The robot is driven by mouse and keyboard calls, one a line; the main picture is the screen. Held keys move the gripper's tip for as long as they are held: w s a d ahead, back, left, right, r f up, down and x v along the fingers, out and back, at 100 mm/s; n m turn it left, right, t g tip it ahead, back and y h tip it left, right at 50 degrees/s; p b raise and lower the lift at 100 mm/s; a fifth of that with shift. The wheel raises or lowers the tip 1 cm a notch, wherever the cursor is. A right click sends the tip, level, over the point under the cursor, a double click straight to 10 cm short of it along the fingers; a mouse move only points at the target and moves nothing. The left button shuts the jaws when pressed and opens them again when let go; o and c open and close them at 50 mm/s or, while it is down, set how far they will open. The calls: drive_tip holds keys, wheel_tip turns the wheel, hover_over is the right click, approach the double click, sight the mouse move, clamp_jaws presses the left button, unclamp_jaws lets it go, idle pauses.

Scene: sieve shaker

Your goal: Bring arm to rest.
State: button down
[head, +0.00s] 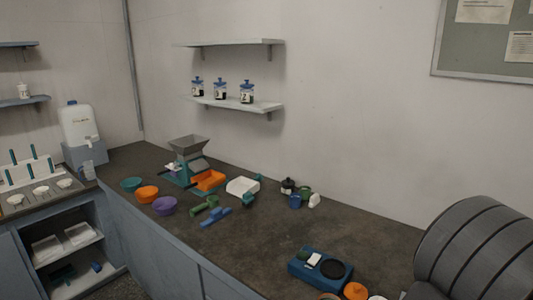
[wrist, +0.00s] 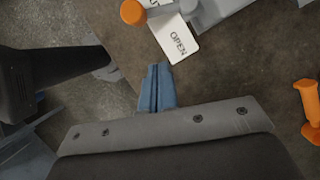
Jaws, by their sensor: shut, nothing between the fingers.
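My gripper (wrist: 157,88) shows in the wrist view with its two blue fingers pressed together, empty. It is above the edge of a dark brown surface, with nothing touching the fingertips. A white card reading "OPEN" (wrist: 177,40) lies just beyond the fingertips. In the head view a large dark grey ribbed cylinder at the right edge looks like part of my arm; my gripper does not show there.
The head view shows a long counter (head: 330,230) with a hopper machine (head: 188,150), coloured bowls (head: 163,206), a white tray (head: 242,186) and a blue device (head: 318,268). Shelved jars (head: 220,90) hang above. In the wrist view an orange object (wrist: 308,100) is at right.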

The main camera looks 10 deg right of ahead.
drive_tip(key=s+a+r+m+h, duration=0.3)
drive_tip(key=s+a+r+m, duration=0.2)
drive_tip(key=r+m, duration=0.4)
drive_tip(key=w+d+f+n+y, duration=0.3)
drive_tip(key=w+d+f+n, duration=0.2)
drive_tip(key=f+n, duration=0.4)
drive_tip(key=s+d+r+n, duration=0.1)
drive_tip(key=s+d+r, duration=0.3)
drive_tip(key=r, duration=0.5)
drive_tip(key=s, duration=0.2)
drive_tip(key=shift+s+d, duration=0.3)
drive_tip(key=shift+d, duration=0.1)
drive_tip(key=shift+r, duration=0.1)
